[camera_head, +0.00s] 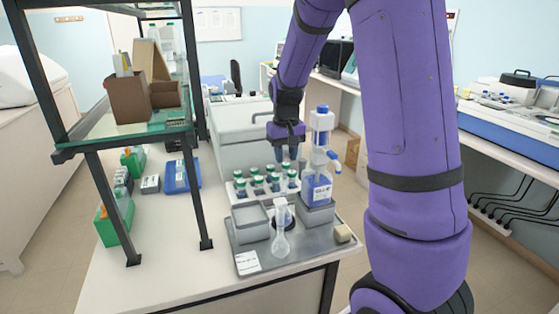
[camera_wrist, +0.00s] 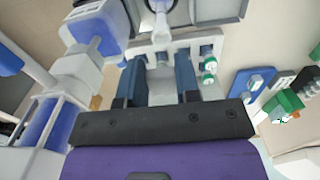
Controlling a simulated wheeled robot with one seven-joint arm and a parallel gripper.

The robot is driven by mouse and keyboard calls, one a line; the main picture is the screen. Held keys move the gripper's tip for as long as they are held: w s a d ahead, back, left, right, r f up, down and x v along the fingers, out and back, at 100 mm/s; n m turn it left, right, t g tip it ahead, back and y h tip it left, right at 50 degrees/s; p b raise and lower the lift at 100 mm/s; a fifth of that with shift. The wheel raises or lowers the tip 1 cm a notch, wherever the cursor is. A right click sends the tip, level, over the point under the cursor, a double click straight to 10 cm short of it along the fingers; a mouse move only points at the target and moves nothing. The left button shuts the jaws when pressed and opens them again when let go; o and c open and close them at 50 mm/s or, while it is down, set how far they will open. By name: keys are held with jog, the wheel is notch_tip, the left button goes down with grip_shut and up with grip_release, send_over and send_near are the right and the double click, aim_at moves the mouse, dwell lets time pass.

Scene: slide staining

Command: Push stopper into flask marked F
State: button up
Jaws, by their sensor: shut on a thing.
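My gripper (camera_head: 287,156) is above the back of a white rack and points down. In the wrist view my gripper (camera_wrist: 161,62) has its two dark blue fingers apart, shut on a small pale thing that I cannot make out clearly. A clear flask (camera_head: 281,240) with a narrow neck stands on the grey tray (camera_head: 300,247), in front of the rack and apart from my gripper. I cannot read an F on it. I cannot tell a stopper for certain in either view.
The white rack (camera_head: 238,197) holds several green-capped vials. A blue and white bottle (camera_head: 318,185) stands on a grey block, close right of my gripper. A grey box (camera_head: 250,224), a white card (camera_head: 247,262) and a tan block (camera_head: 343,233) are on the tray. A shelf frame (camera_head: 196,200) stands left.

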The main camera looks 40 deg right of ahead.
aim_at(286, 180)
jog(key=shift+f, duration=2.55)
jog(key=shift+f, duration=0.75)
dwell(0.7)
jog(key=o, duration=1.4)
jog(key=shift+o, duration=0.2)
jog(key=shift+r, duration=0.1)
jog(key=shift+r, duration=2.9)
